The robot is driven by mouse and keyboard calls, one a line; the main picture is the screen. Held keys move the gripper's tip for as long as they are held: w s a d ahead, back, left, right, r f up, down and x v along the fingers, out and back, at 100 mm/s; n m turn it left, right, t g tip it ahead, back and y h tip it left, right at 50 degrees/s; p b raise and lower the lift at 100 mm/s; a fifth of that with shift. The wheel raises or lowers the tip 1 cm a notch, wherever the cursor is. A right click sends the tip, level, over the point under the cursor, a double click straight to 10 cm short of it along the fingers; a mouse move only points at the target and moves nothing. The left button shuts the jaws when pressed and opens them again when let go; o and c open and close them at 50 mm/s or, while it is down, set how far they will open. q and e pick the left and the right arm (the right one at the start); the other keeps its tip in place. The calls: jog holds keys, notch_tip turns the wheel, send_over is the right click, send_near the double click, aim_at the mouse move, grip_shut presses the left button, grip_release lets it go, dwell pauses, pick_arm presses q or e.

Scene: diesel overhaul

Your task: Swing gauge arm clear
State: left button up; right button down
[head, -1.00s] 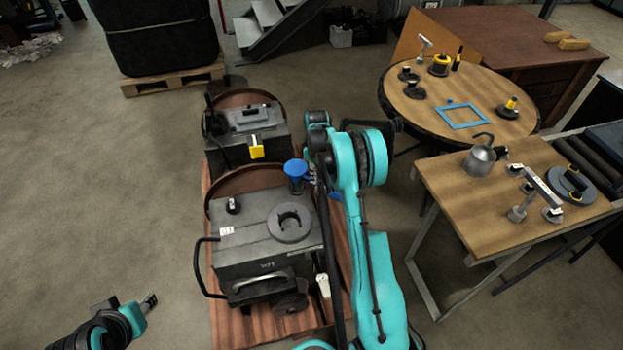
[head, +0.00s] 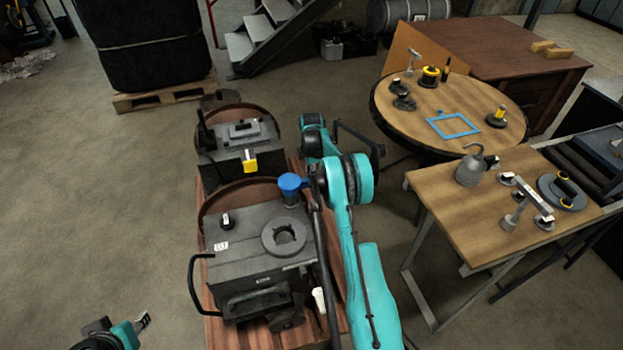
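A grey engine block (head: 258,240) with a round collar (head: 284,236) on top stands on a wooden pallet. A blue cup-shaped part (head: 292,185) sits at its back right corner. A black bent bar (head: 362,136) shows beside my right arm; I cannot tell whether it is the gauge arm or what it joins. My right arm rises along the block's right side, and its gripper cannot be made out. My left gripper (head: 143,320) is at the lower left, apart from the block, small and with its finger gap unclear.
A round table (head: 432,110) with tools and a blue frame is at the right. The floor at left is clear.

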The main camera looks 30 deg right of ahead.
jog(key=shift+w, duration=0.15)
dwell(0.4)
jog(key=c, duration=1.4)
grip_release()
jog(key=shift+c, duration=0.2)
jog(key=shift+r, duration=0.1)
notch_tip(320, 180, up, 12)
